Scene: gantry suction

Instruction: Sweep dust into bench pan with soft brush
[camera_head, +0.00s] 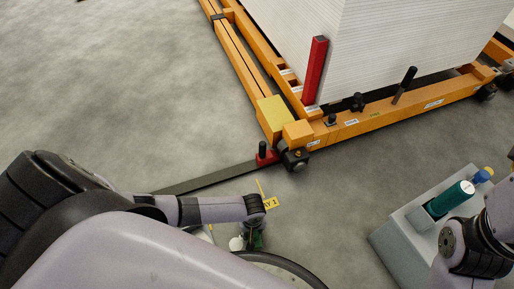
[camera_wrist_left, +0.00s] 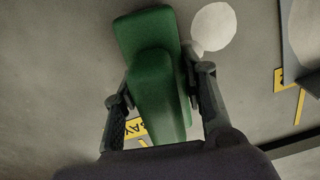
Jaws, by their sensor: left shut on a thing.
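My left gripper (camera_head: 253,238) is low over the floor in the head view, beyond my forearm. In the left wrist view its fingers (camera_wrist_left: 160,88) are shut on the sides of a green block-shaped object (camera_wrist_left: 150,35), likely the soft brush. Its bristles cannot be made out. Only a little dark green (camera_head: 257,242) shows at the gripper in the head view. A pale round patch (camera_wrist_left: 213,27) lies beside the brush; I cannot tell whether it is dust. No pan can be clearly identified. My right arm is at the right edge, its gripper out of view.
An orange frame (camera_head: 385,117) carries a white stack (camera_head: 375,45) and a red post (camera_head: 316,70). Yellow floor labels (camera_head: 270,203) lie near my left gripper. Floor at upper left is clear.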

